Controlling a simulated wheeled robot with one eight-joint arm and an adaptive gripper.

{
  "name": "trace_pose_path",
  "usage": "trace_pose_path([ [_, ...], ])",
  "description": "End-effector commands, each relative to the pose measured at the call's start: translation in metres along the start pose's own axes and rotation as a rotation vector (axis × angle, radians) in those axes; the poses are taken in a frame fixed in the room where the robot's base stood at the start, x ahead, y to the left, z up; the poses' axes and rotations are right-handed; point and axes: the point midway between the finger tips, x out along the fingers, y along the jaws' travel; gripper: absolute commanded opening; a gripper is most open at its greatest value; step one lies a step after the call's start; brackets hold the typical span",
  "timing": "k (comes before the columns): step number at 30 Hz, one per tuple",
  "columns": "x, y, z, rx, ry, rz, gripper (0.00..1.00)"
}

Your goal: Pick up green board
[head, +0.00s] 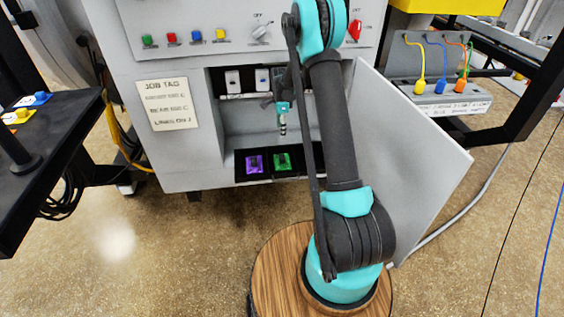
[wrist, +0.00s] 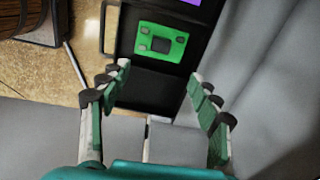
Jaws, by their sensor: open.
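The green board (head: 283,162) lies on a black tray (head: 241,177) at the bottom of the open grey cabinet in the head view. In the wrist view the green board (wrist: 161,43) is a small flat rectangle with a dark square centre and light corner marks. My gripper (wrist: 165,80) is open and empty, its two green-padded fingers spread with the board beyond and between their tips. In the head view my gripper (head: 282,128) hangs inside the cabinet above the tray, apart from the board.
A purple board (head: 254,164) lies left of the green board on the tray. An open grey door (head: 408,150) stands on the right, and the cabinet walls are close around. White switches (head: 233,80) sit on the upper shelf. A job tag (head: 167,103) is on the left front.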

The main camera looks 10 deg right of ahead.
Motion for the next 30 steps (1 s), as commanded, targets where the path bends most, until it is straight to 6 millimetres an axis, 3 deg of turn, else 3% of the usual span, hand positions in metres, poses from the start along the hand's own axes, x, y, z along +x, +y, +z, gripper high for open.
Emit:
trace_pose_path([
  [8, 0.031, -0.007, 0.002, 0.044, 0.001, 0.011, 0.63],
  [21, 0.114, -0.006, 0.001, 0.042, 0.001, 0.010, 0.63],
  [30, 0.135, -0.006, 0.000, 0.042, 0.001, 0.010, 0.63],
])
